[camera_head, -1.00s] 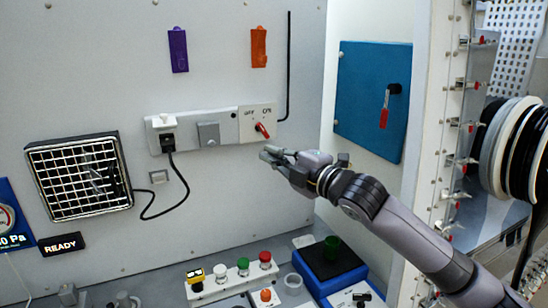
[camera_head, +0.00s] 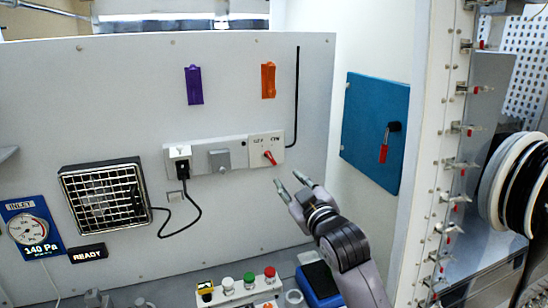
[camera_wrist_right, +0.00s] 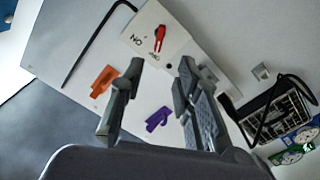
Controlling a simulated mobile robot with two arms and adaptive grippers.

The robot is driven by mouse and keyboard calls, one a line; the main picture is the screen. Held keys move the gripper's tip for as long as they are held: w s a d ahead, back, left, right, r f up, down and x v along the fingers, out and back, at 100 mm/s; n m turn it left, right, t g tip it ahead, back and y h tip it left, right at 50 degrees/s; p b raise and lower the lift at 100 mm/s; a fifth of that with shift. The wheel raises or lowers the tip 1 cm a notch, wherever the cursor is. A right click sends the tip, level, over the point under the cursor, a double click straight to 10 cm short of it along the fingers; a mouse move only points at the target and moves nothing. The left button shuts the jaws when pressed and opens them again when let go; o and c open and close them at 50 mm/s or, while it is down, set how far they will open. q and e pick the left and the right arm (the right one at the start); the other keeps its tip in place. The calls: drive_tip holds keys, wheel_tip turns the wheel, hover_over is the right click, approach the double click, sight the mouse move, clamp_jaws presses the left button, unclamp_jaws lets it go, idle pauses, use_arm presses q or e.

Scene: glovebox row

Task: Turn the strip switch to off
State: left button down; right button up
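In the right wrist view the red lever (camera_wrist_right: 159,38) shows beyond the gap between the open fingers (camera_wrist_right: 159,76). My left gripper is not in view.
A black plug (camera_head: 182,170) with a cable and a grey socket cover (camera_head: 219,160) share the strip. Purple (camera_head: 194,85) and orange (camera_head: 268,80) tags hang above. A blue panel (camera_head: 365,130) is right. Colored buttons (camera_head: 249,278) stand below. Wall around the switch is clear.

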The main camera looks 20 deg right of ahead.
sight(272, 160)
drive_tip(key=w+p, duration=0.2)
drive_tip(key=w, duration=0.3)
drive_tip(key=w+p, duration=0.1)
drive_tip(key=w, duration=0.5)
drive_tip(key=shift+a+r+p, duration=0.15)
drive_tip(key=shift+a+p, duration=0.05)
drive_tip(key=shift+p, duration=0.2)
drive_tip(key=shift+w, duration=0.85)
drive_tip(key=shift+c, duration=0.4)
clamp_jaws()
